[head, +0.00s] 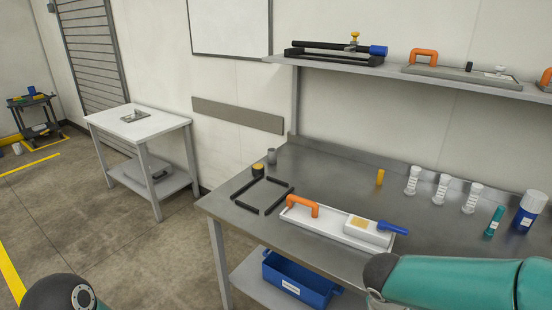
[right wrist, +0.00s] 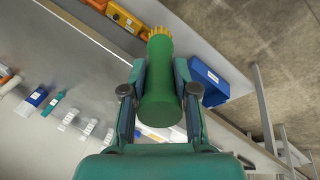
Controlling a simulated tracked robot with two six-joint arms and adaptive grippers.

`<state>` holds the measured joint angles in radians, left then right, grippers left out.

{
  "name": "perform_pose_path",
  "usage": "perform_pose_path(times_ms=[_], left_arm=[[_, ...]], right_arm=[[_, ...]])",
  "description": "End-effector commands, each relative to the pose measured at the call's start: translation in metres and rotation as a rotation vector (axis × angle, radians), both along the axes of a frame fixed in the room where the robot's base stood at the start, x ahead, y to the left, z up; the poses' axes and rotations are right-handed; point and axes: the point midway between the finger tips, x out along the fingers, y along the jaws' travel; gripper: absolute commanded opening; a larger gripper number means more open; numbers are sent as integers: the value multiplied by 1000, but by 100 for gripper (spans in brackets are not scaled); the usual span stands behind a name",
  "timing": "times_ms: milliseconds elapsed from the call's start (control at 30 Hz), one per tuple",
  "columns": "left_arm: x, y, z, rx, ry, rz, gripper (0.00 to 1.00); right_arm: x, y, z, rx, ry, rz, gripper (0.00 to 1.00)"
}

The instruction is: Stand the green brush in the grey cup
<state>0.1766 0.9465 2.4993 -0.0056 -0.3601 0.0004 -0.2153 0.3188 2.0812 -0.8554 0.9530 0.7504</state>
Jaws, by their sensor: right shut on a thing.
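The green brush (right wrist: 161,95) with yellow bristles is in the right wrist view. My right gripper (right wrist: 160,78) is shut on its green body, one finger on each side. The bristles point away from the wrist, toward the top of that view. In the head view my right forearm enters at the lower right, and the gripper and brush are out of the picture. A small grey cup (head: 271,156) stands at the far left of the metal table (head: 335,175). Of my left arm only a dark joint shows at the bottom left; its gripper is out of view.
A black frame outline and a dark jar with an orange top (head: 258,170) are close to the cup. A white tray (head: 325,228) with an orange handle lies at the front. White holders, bottles (head: 529,212) and a yellow piece stand right. A shelf (head: 440,80) hangs above.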

Motion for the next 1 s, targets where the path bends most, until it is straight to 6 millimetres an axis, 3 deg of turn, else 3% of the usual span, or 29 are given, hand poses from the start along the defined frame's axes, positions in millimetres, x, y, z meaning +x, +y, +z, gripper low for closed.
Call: perform_pose_path(times_ms=[33,200,300,500,867,1000], left_arm=[[0,0,0,0,0,0,40],[0,0,0,0,-1,0,40],[0,0,0,0,0,0,40],[0,0,0,0,0,0,40],[0,0,0,0,0,0,40],[0,0,0,0,0,0,40]], right_arm=[[4,2,-18,-1,11,5,0],[24,12,-72,-1,11,13,0],[39,21,-93,-1,5,11,0],[62,33,-96,0,0,-23,0],[62,35,-96,0,1,-48,0],[59,32,-118,-18,4,-50,0]])
